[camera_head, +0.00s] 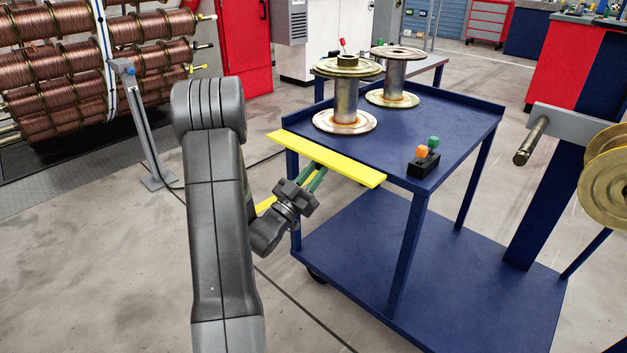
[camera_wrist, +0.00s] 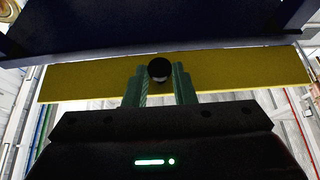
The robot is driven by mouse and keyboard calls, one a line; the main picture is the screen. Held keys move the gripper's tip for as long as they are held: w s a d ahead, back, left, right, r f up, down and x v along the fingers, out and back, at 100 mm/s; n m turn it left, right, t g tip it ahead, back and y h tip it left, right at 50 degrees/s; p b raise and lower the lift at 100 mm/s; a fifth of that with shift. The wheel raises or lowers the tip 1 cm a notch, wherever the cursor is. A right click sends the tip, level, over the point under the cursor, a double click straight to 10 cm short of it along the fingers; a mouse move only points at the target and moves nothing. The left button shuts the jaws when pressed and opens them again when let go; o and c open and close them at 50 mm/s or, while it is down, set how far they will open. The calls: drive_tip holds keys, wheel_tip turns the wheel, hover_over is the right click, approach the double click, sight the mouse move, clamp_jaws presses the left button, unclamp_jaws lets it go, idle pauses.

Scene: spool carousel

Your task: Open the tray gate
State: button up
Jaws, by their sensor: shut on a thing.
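The tray gate (camera_head: 325,158) is a long yellow bar along the near left edge of the blue cart's top tray (camera_head: 440,115). In the wrist view the gate (camera_wrist: 90,82) spans nearly the full width. My gripper (camera_head: 317,172) reaches up from below the gate on its outer side. In the wrist view my gripper (camera_wrist: 159,85) has its two green fingers shut on a round dark knob (camera_wrist: 159,69) in front of the gate's middle. The head view hides the knob. I cannot tell the gate's exact tilt.
Two metal spools, a nearer one (camera_head: 346,103) and a farther one (camera_head: 395,74), stand upright on the tray. A small black block (camera_head: 423,165) with orange and green knobs sits at its near right corner. A grey post (camera_head: 147,130) stands left. A peg (camera_head: 531,141) is at right.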

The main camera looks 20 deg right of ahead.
idle(0.4)
drive_tip(key=o, duration=1)
drive_tip(key=shift+f, duration=0.1)
drive_tip(key=p+v, duration=0.1)
drive_tip(key=v, duration=1.2)
drive_tip(key=shift+s+a+f+p, duration=0.15)
drive_tip(key=shift+a+f+p, duration=0.05)
drive_tip(key=shift+a+p, duration=0.15)
drive_tip(key=shift+d, duration=0.1)
drive_tip(key=b+x, duration=0.1)
drive_tip(key=x, duration=1.3)
drive_tip(key=shift+r, duration=0.15)
drive_tip(key=shift+b, duration=0.45)
